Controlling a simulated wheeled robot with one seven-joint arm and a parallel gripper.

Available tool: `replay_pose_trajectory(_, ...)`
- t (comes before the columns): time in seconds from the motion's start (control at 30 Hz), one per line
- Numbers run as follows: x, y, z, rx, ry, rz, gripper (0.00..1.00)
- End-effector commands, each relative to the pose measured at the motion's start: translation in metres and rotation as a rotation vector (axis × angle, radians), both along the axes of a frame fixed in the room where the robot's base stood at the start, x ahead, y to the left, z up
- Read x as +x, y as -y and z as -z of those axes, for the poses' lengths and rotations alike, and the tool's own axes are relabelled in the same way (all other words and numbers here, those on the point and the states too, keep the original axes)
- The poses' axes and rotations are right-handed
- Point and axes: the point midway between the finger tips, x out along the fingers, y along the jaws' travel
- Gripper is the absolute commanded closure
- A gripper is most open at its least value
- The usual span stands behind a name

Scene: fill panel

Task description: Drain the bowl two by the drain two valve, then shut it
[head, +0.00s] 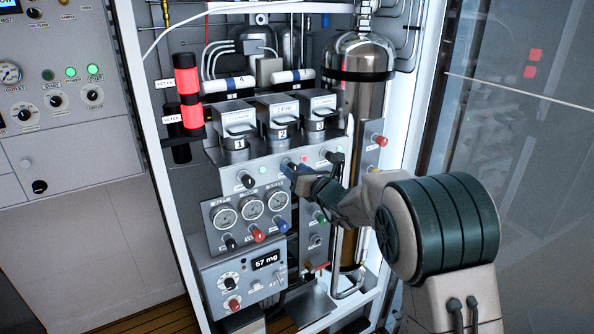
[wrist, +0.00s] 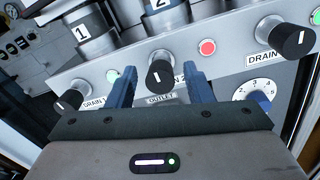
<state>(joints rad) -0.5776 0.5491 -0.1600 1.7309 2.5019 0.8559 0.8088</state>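Bowl two (head: 281,122), a metal cup marked 2, hangs between bowls 1 and 3 in the head view; its lower part shows in the wrist view (wrist: 166,17). Below it is the drain two valve (wrist: 161,74), a black knob with a white line that looks upright. My gripper (wrist: 160,88) is open, one blue finger on each side of this knob, with a visible gap on both sides. In the head view my gripper (head: 291,172) is at the panel and covers most of the knob.
A red lamp (wrist: 207,47) is right of the drain two knob. The drain 1 knob (wrist: 69,100) with a green lamp (wrist: 113,75) is on the left; the drain 3 knob (wrist: 294,37) is on the right. Gauges (head: 251,208) and a "57 mg" display (head: 267,260) are below.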

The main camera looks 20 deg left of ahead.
Motion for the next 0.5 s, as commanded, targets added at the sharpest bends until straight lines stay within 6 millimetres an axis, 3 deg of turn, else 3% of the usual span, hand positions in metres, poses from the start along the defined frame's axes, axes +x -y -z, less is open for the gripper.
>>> replay_pose_trajectory(0.03,0.0000,0.0001,0.0000,0.000,0.000,0.000,0.67)
replay_pose_trajectory(0.13,0.0000,0.0002,-0.0001,0.000,0.000,0.000,0.95)
replay_pose_trajectory(0.17,0.0000,0.0004,0.0001,0.000,0.000,0.000,0.97)
replay_pose_trajectory(0.5,0.0002,0.0009,0.0030,-0.020,0.024,0.001,0.97)
